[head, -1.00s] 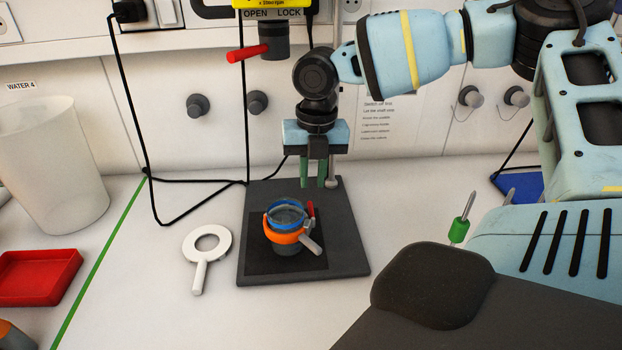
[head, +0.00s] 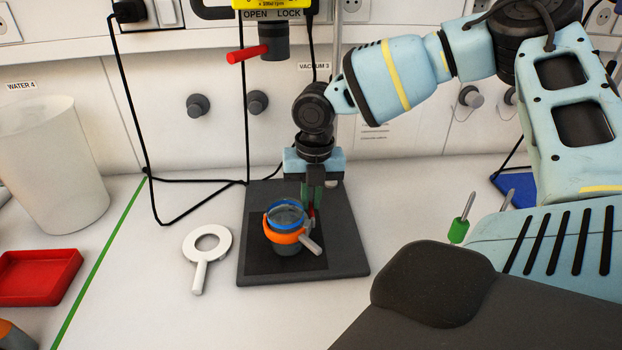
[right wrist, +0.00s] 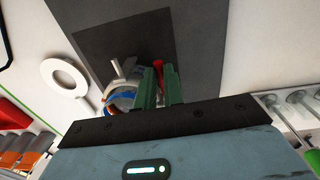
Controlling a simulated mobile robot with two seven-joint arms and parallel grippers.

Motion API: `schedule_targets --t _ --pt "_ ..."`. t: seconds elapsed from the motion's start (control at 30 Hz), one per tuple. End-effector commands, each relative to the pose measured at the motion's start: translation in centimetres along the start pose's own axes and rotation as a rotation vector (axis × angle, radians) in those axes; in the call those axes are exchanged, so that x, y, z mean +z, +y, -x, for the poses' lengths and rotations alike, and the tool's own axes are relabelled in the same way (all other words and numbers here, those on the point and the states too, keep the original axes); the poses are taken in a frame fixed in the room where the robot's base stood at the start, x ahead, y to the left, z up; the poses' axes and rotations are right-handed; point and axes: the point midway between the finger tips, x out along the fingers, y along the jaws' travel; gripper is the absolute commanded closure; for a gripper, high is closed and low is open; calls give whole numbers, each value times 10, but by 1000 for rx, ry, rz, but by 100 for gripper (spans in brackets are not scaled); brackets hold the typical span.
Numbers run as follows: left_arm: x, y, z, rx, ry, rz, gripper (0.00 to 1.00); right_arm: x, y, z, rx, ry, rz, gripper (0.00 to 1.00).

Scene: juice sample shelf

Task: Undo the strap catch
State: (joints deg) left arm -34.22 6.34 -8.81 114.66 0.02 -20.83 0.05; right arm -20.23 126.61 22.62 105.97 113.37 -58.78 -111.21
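A small cup with a blue rim (head: 284,212) and an orange strap (head: 281,236) stands upright on a dark square pad. A red catch lever (head: 312,214) sticks up at its right side, beside a grey handle (head: 312,246). My right gripper (head: 312,207) points down at the cup's back right, close to the red lever. In the right wrist view its green fingers (right wrist: 159,76) are apart, and the red lever (right wrist: 158,66) shows between their tips. I cannot tell whether they touch it. The cup (right wrist: 120,98) is partly hidden behind the fingers. My left gripper is not in view.
The dark base plate (head: 350,250) lies under the pad. A white ring-shaped tool (head: 199,272) lies left of it. A red tray (head: 38,278) and white bin (head: 52,165) stand further left. A valve with a red handle (head: 248,54) hangs above.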

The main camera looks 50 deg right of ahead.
Motion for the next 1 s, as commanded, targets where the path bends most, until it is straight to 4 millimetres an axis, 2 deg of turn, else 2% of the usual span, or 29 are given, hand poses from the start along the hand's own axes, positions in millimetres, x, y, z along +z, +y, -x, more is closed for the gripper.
schedule_targets --t 0.27,0.47,0.73,1.0 --pt "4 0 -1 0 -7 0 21 0 -1 0 1 -1 -26 100" --pt "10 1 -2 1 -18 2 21 0 -5 0 2 -4 -119 100" --pt "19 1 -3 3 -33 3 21 -3 -14 0 2 -16 -345 100" --pt "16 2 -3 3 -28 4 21 -8 -23 2 1 -28 -600 100"
